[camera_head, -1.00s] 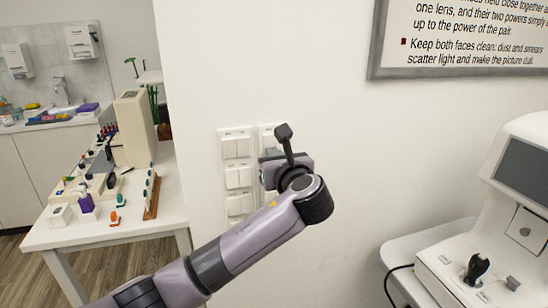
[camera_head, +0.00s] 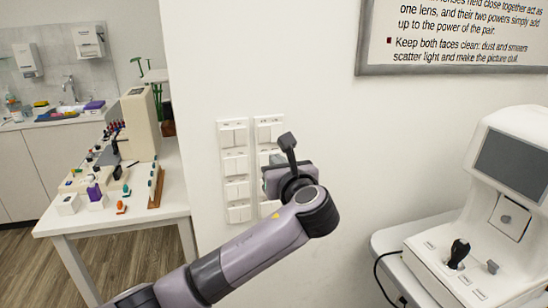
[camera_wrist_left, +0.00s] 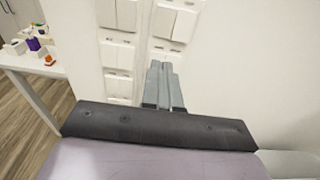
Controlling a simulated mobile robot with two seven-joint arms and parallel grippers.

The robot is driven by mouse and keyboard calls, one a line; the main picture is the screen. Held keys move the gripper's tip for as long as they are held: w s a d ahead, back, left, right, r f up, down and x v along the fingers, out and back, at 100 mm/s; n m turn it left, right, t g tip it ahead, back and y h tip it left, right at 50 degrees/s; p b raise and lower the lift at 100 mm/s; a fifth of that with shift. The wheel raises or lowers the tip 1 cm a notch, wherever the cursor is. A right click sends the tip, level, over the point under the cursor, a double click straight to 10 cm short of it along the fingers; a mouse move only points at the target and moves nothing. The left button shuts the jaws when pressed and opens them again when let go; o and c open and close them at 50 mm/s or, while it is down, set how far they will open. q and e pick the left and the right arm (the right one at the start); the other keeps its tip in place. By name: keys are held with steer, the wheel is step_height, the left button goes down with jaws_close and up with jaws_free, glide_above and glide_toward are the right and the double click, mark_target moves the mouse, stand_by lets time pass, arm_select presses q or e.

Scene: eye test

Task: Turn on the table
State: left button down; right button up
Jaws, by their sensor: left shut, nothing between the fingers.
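Two columns of white rocker switches are on the wall: a left column (camera_head: 236,172) and a right column (camera_head: 264,132). The lower part of the right column is partly hidden behind my left wrist in the head view. Switches also show there above the fingertips (camera_wrist_left: 176,22). Labels over the switches are too small to read. A white table (camera_head: 112,222) stands at the left. My right gripper is out of view.
A white eye-test machine (camera_head: 515,165) with a joystick (camera_head: 459,252) stands on a pale stand (camera_head: 388,243) at the right. A framed sign (camera_head: 455,68) hangs above. The left table bears a beige box (camera_head: 138,125) and small parts. A sink counter is behind.

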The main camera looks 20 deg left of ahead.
arm_select(q)
steer(key=v, duration=0.6)
steer(key=shift+f+b, duration=0.3)
steer(key=shift+f, duration=0.35)
steer(key=s+f+n+g+h, duration=0.1)
steer(key=s+f+n+h, duration=0.2)
steer(key=f, duration=0.6)
steer(key=s+f+n+g+h, duration=0.1)
steer(key=s+f+n+h, duration=0.25)
steer(key=f, duration=0.55)
steer(key=s+f+n+g+h, duration=0.1)
steer(key=s+f+n+h, duration=0.2)
steer(key=f, duration=0.6)
steer(key=s+a+f+n+h, duration=0.1)
steer(key=s+a+f+n, duration=0.2)
steer(key=s+f+n, duration=0.2)
steer(key=s+a+f+n+h, duration=0.1)
steer(key=s+a+f+n, duration=0.2)
steer(key=s+n, duration=0.9)
steer(key=shift+s+a+f, duration=0.2)
steer(key=shift+f, duration=0.7)
steer(key=shift+w+d, duration=0.1)
